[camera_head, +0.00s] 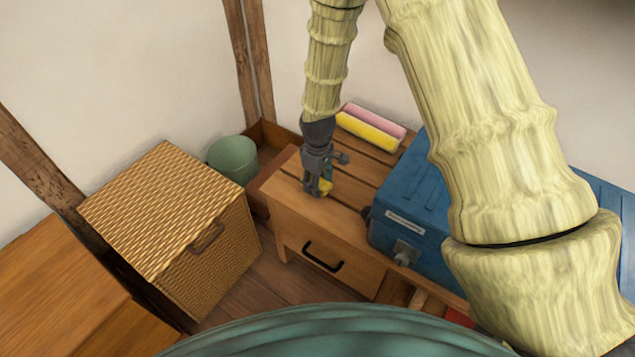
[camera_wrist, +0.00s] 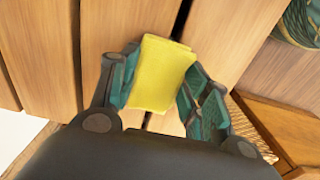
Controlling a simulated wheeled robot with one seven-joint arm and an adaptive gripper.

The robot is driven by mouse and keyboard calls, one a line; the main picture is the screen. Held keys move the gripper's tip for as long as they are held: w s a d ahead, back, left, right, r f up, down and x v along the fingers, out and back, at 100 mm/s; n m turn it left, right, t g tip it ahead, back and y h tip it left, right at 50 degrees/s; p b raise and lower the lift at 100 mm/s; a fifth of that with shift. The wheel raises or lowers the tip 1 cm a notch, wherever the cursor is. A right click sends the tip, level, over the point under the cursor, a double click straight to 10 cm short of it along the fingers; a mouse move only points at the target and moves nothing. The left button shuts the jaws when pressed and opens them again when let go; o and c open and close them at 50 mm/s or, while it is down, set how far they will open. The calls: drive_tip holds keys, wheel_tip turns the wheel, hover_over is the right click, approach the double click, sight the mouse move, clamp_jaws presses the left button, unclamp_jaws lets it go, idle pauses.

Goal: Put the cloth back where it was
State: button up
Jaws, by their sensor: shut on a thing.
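My gripper (camera_head: 319,188) points down at the front left part of the slatted top of a wooden drawer cabinet (camera_head: 285,190). It is shut on a small folded yellow cloth (camera_head: 326,187). In the wrist view the yellow cloth (camera_wrist: 160,72) sits between the two dark green fingers of my gripper (camera_wrist: 158,80), with the wooden slats beyond it. I cannot tell whether the cloth touches the slats. A yellow piece (camera_head: 368,131) and a pink piece (camera_head: 376,118) lie side by side at the back of the cabinet top.
A blue case (camera_head: 410,195) stands on the cabinet's right side. To the left are a wicker box (camera_head: 165,215) and a green bin (camera_head: 233,157). The slats between my gripper and the blue case are mostly clear. A wooden post stands behind.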

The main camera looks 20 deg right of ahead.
drive_tip(key=shift+f, duration=0.3)
drive_tip(key=o, duration=1)
drive_tip(key=shift+r, duration=0.1)
wheel_tip(320, 180, up, 12)
drive_tip(key=shift+r+p, duration=0.1)
drive_tip(key=shift+p, duration=0.8)
